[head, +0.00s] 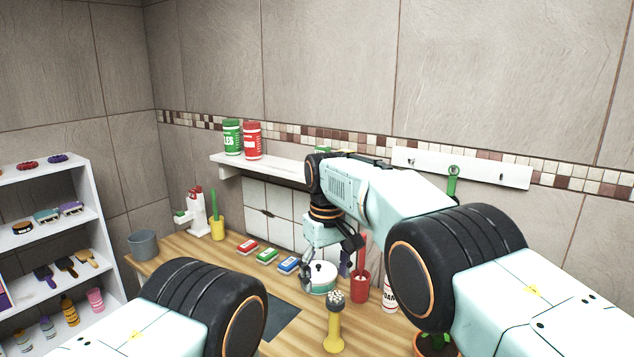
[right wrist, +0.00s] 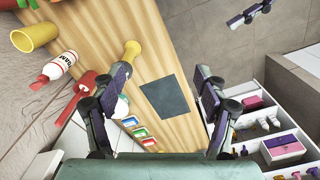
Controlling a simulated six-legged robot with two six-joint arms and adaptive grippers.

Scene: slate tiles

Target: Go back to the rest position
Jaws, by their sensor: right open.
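My right gripper (head: 328,264) hangs fingers down over the wooden table, in front of a white lidded pot. In the right wrist view its two dark fingers (right wrist: 160,92) stand wide apart with nothing between them. A dark slab and bare wood show beyond the gap. My left arm enters the head view at the lower left, but its gripper is outside that view. A dark purple piece like a finger of my left gripper (right wrist: 250,14) shows at the top right of the wrist view. Its jaw opening cannot be made out.
The table (head: 185,262) holds a yellow-handled brush (head: 333,322), a red cup (head: 360,285), a white bottle (head: 390,294), several coloured boxes (head: 266,256) and a grey bucket (head: 143,244). A wall shelf (head: 262,168) bears two jars. A white shelf unit (head: 95,215) stands left.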

